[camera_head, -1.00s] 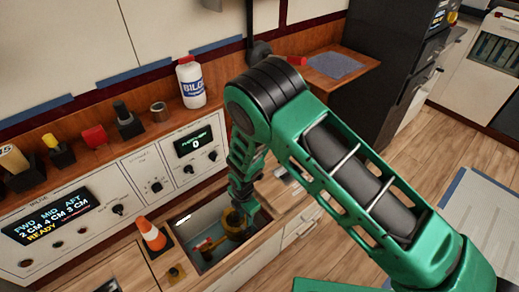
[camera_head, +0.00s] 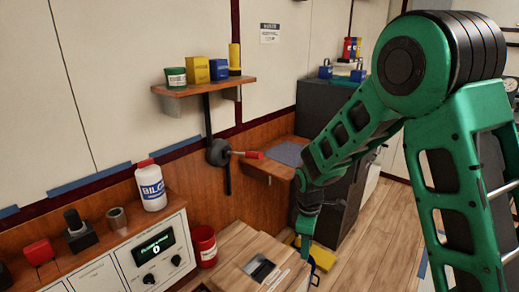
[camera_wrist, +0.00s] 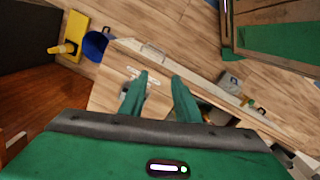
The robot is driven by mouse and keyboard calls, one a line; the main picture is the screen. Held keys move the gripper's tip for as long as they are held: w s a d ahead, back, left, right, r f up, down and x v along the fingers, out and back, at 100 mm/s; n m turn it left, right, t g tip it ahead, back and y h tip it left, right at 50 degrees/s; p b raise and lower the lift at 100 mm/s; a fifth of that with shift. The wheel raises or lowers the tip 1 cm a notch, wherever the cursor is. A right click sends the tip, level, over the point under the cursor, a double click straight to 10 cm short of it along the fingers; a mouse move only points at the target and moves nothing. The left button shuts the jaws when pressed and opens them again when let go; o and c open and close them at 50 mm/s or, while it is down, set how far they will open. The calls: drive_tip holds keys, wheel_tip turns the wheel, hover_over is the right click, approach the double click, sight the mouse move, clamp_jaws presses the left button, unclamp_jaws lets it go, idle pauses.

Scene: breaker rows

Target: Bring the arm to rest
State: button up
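My green arm reaches in from the right in the head view, raised at its elbow and bent down toward the floor. My gripper (camera_head: 304,243) hangs low, beside the right end of the wooden counter (camera_head: 235,245). In the wrist view my gripper (camera_wrist: 158,77) shows two green fingers spread apart, with bare wood visible between them. Nothing is held. The fingertips are small in the head view, and whether they touch anything there is unclear.
A white bottle (camera_head: 151,186) stands on the ledge above the control panel (camera_head: 150,255). A red bin (camera_head: 204,246) stands left of the counter. A shelf (camera_head: 205,86) holds several containers. A dark cabinet (camera_head: 325,105) stands behind my arm. A blue bucket (camera_wrist: 95,45) is on the floor.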

drive_tip(key=s+d+r+m, duration=0.5)
drive_tip(key=s+d+r, duration=0.15)
drive_tip(key=d, duration=0.35)
drive_tip(key=s+d+r+m, duration=0.5)
drive_tip(key=d+r, duration=0.2)
drive_tip(key=d, duration=0.2)
drive_tip(key=s+d+r+m, duration=0.1)
drive_tip(key=s+d+m, duration=0.1)
drive_tip(key=s, duration=0.4)
drive_tip(key=s+d+r+m, duration=0.1)
drive_tip(key=s+d+m, duration=0.1)
drive_tip(key=s+m, duration=0.2)
drive_tip(key=s+d+r+m+y, duration=0.1)
drive_tip(key=s+d+r+m, duration=0.1)
drive_tip(key=s, duration=0.7)
drive_tip(key=shift+s+d+m, duration=0.15)
drive_tip(key=shift+d+m, duration=0.45)
drive_tip(key=shift+m, duration=0.5)
drive_tip(key=shift+a, duration=0.1)
